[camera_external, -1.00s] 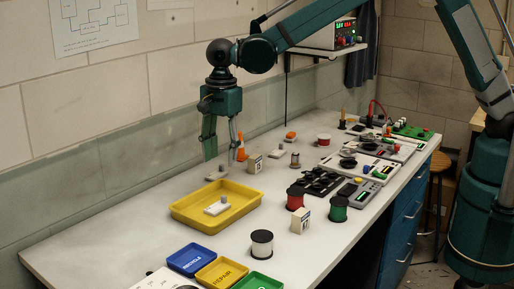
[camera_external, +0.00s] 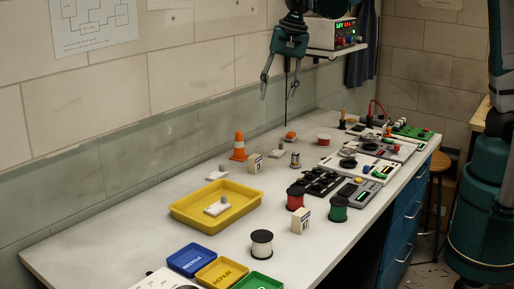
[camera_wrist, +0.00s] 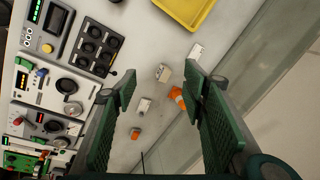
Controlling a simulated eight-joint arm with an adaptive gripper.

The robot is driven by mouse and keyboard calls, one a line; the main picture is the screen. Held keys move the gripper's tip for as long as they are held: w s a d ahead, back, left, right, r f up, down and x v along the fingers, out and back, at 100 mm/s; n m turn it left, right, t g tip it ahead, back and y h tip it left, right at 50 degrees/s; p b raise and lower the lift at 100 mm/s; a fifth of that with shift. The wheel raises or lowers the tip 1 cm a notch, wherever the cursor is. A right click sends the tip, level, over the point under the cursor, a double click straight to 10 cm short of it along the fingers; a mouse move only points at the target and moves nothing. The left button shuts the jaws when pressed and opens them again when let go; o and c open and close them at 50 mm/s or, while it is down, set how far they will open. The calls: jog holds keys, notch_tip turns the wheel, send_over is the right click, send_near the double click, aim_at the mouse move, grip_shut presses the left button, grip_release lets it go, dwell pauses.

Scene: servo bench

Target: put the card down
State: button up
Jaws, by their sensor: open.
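My gripper (camera_external: 274,92) is open and raised above the back of the bench, and nothing is between its fingers; the wrist view shows the same spread fingers (camera_wrist: 160,95). The frames do not settle which piece is the card. One flat white piece with a grey knob (camera_external: 215,175) lies on the bench behind the yellow tray, and shows in the wrist view (camera_wrist: 197,50). A similar piece (camera_external: 216,209) lies inside the yellow tray (camera_external: 180,214). Another pale piece (camera_external: 275,154) lies farther back. All are apart from my gripper.
An orange cone (camera_external: 238,148) and a small pale box (camera_external: 255,163) stand near the back wall. Wire spools (camera_external: 261,243), instruments (camera_external: 362,166) and a shelf with a power supply (camera_external: 331,33) are around. Small blue (camera_external: 193,260), yellow and green trays lie in front.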

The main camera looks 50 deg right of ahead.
jog(key=s+d+r+n+t, duration=0.1)
jog(key=s+d+r+n, duration=0.2)
jog(key=s+d, duration=0.5)
jog(key=s+d+r+n+t, duration=0.1)
jog(key=s+d+r+n, duration=0.3)
jog(key=d, duration=0.7)
jog(key=s+d+f+n+t, duration=0.1)
jog(key=s+d+f+n, duration=0.1)
jog(key=s+d, duration=0.3)
jog(key=s+d+f+n+t+h, duration=0.1)
jog(key=s+d+f+n, duration=0.1)
jog(key=s+d, duration=0.4)
jog(key=s+f, duration=0.1)
jog(key=s, duration=0.3)
jog(key=shift+s+f+n+t, duration=0.25)
jog(key=shift+f+n+t, duration=0.05)
jog(key=shift+f+t, duration=0.1)
jog(key=shift+d, duration=0.1)
